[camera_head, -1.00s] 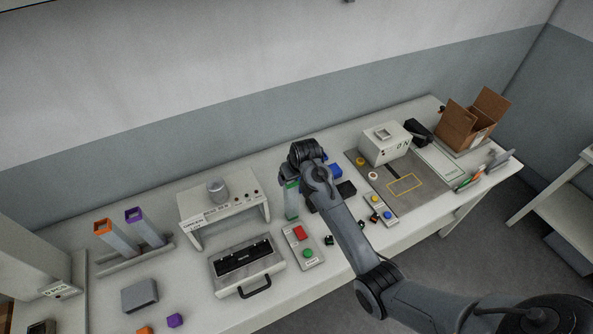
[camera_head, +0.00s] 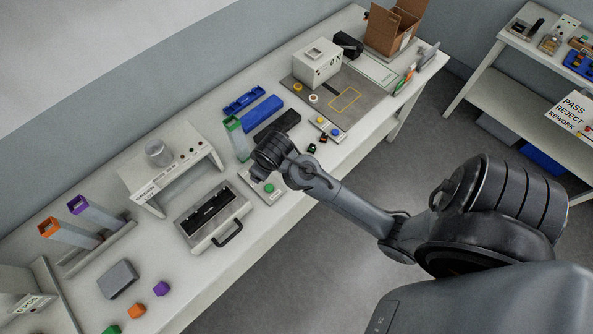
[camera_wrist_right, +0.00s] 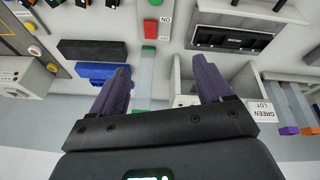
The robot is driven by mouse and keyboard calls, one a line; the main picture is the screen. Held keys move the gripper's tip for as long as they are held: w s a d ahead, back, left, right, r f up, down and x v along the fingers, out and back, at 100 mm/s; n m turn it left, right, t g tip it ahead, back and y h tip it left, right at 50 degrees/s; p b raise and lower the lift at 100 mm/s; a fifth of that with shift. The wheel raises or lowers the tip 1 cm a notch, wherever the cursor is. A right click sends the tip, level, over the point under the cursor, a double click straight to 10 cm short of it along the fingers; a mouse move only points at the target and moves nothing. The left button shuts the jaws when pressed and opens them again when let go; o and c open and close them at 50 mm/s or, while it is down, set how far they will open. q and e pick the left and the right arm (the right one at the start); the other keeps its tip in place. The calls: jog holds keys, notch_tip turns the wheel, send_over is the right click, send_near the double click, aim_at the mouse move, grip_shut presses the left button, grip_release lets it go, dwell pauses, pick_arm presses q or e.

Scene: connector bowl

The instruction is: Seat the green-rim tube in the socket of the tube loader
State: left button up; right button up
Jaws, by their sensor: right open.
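In the right wrist view the tube (camera_wrist_right: 146,75) shows between and beyond the fingers, nearer the left finger. My right gripper (camera_wrist_right: 162,85) is open and empty; in the head view it is over the bench just in front of the tube (camera_head: 258,178). A rack (camera_head: 95,250), which may be the tube loader, holds the orange-rim and purple-rim tubes at the left. Its socket cannot be made out. My left gripper is out of view.
The white stand (camera_head: 195,146) bears a grey cylinder. A case (camera_head: 213,215) with a black handle and a button panel (camera_head: 270,188) lie near the front edge. Blue (camera_head: 262,112) and black (camera_head: 277,124) blocks lie behind the gripper. Small coloured cubes sit at the front left.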

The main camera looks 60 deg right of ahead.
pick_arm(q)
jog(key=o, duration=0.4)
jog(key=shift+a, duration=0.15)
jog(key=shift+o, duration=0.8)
pick_arm(e)
jog(key=s+a+n, duration=0.1)
jog(key=s+a, duration=0.3)
jog(key=s, duration=0.4)
jog(key=s+a+n+y, duration=0.1)
jog(key=s+a, duration=0.3)
jog(key=s, duration=0.4)
jog(key=shift+s+a+r+y, duration=0.15)
jog(key=shift+a+r+y, duration=0.1)
jog(key=shift+a+y, duration=0.1)
